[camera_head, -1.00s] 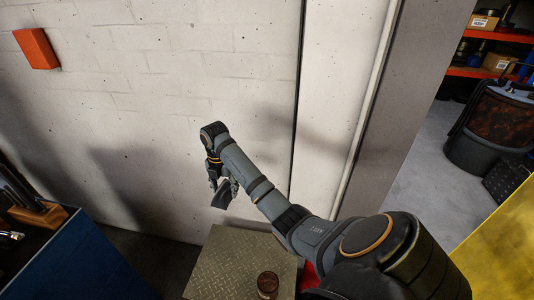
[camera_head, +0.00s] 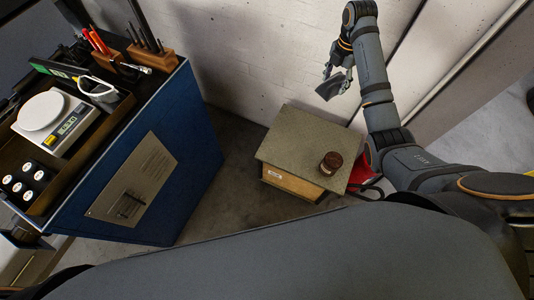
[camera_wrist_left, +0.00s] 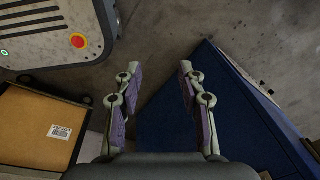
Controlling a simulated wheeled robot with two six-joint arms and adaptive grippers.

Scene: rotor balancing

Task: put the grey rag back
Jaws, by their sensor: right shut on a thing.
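The grey rag (camera_head: 333,87) is a small dark grey cloth hanging from my right gripper (camera_head: 338,72) in the head view. The right gripper is shut on it, in the air in front of the pale wall and above the back right of a low plate-topped stand. My left gripper (camera_wrist_left: 159,68) shows only in the left wrist view. Its two fingers are wide apart with nothing between them, above the floor and beside a blue surface.
The stand (camera_head: 285,145) carries a brown round jar (camera_head: 331,163). A blue cabinet (camera_head: 190,150) at left bears a scale (camera_head: 42,112), a tool block (camera_head: 150,62) and trays. The left wrist view shows a cardboard box (camera_wrist_left: 35,125) and a grey machine with a red button (camera_wrist_left: 78,41).

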